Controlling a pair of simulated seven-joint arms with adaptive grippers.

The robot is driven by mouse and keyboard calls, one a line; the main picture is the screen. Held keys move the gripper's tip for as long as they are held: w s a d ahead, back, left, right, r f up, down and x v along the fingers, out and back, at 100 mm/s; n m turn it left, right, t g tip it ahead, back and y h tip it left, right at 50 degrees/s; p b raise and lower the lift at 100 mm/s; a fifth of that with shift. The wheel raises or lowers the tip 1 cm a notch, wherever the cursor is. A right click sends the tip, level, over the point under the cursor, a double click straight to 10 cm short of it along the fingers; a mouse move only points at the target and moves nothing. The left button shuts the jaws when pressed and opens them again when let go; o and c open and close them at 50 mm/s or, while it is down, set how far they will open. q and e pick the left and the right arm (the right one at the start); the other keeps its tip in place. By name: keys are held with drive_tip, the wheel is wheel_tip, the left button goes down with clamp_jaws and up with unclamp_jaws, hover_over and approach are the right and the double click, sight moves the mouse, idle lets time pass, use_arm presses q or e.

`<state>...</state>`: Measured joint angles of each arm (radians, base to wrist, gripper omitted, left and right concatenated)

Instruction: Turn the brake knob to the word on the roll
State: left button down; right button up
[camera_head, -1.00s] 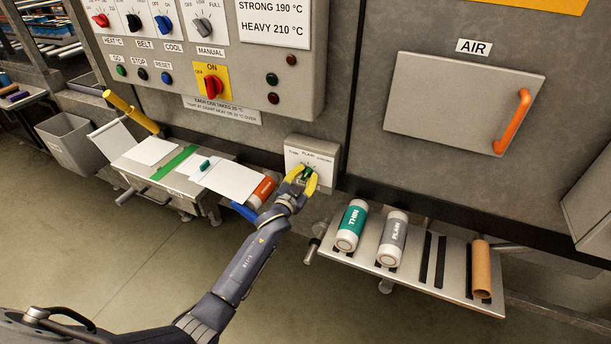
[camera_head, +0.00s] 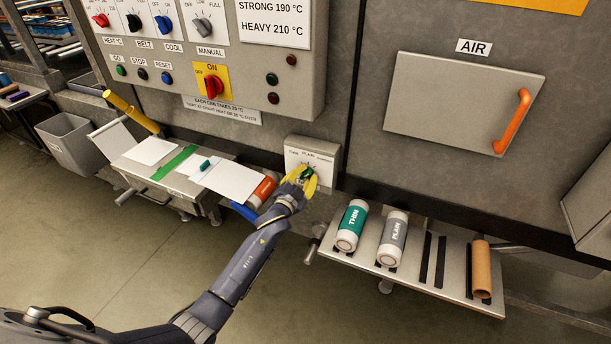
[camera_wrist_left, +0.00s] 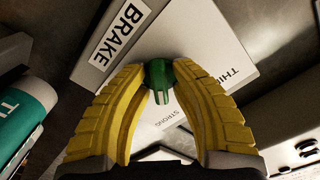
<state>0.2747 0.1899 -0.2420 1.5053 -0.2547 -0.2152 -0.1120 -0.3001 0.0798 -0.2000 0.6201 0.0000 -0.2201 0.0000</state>
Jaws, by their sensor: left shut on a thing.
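The green brake knob (camera_head: 306,172) is on a pale box (camera_head: 328,152) on the machine front, with PLAIN printed above it and small words to either side. In the left wrist view the knob (camera_wrist_left: 160,78) sits between the yellow fingers, near a BRAKE label (camera_wrist_left: 120,33). My left gripper (camera_head: 299,184) is shut on the knob. Its pointer direction is hard to tell. An orange-red roll (camera_head: 264,189) lies by the feed table; its word is too small to read. My right gripper is not in view.
A shelf (camera_head: 458,285) at lower right holds a teal THIN roll (camera_head: 352,225), a grey PLAIN roll (camera_head: 393,240) and a bare cardboard core (camera_head: 482,268). The feed table (camera_head: 140,175) with papers stands left of the gripper. A control panel (camera_head: 250,70) is above.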

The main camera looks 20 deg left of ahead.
use_arm(q)
drive_tip(key=c, duration=1.4)
unclamp_jaws()
drive_tip(key=shift+w, duration=0.1)
drive_tip(key=s+a, duration=0.1)
drive_tip(key=s, duration=1.1)
drive_tip(key=shift+a, duration=0.25)
